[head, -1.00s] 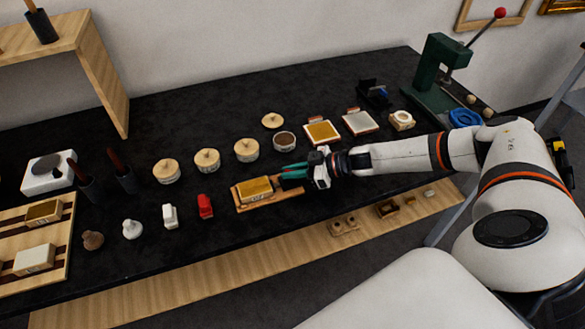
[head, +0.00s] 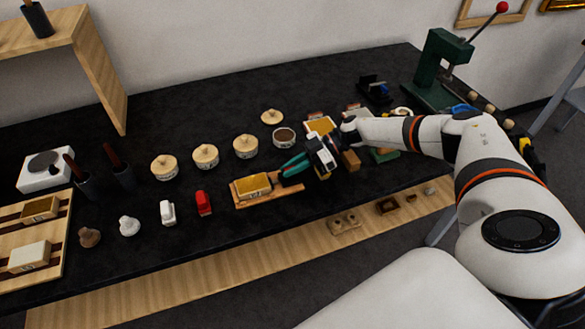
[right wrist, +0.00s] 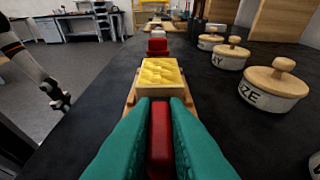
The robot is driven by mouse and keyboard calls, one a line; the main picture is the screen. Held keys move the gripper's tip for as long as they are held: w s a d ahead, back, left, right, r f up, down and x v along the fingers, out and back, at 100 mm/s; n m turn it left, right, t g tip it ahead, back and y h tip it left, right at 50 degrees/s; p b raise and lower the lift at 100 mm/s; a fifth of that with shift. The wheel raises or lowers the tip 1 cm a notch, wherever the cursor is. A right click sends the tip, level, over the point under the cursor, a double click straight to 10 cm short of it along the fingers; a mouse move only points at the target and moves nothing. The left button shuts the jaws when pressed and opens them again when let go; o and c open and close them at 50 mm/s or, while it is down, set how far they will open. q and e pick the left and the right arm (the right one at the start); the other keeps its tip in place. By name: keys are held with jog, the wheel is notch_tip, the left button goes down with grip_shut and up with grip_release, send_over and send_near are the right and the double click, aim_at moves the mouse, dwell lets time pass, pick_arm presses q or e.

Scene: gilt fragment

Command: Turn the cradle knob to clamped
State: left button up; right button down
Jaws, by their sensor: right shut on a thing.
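The cradle (head: 283,196) is a wooden base near the table's front edge, bearing a gold-topped block (head: 253,184) marked with lettering. The gold block also shows straight ahead in the right wrist view (right wrist: 160,77). My right gripper (head: 287,171) is at the cradle's right end, its green fingers shut on a red upright piece (right wrist: 160,140), which looks like the cradle knob. The fingers hide much of it, and I cannot read its setting. My left arm seems to show at the left in the right wrist view, its dark gripper (right wrist: 62,103) small and unclear.
Lidded pots (head: 205,155) stand in a row behind the cradle. A red object (head: 204,203) and a white one (head: 167,212) stand to its left. A green press (head: 440,70) is at the far right. The table between the cradle and the pots is clear.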

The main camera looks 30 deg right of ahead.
jog(key=shift+a+r, duration=0.1)
jog(key=c, duration=1.4)
grip_release()
jog(key=shift+w, duration=0.1)
jog(key=shift+c, duration=0.2)
jog(key=b+v, duration=0.3)
jog(key=v, duration=0.8)
jog(key=shift+f, duration=0.2)
jog(key=shift+d+r, duration=0.3)
jog(key=shift+d, duration=0.2)
jog(key=shift+f, duration=0.1)
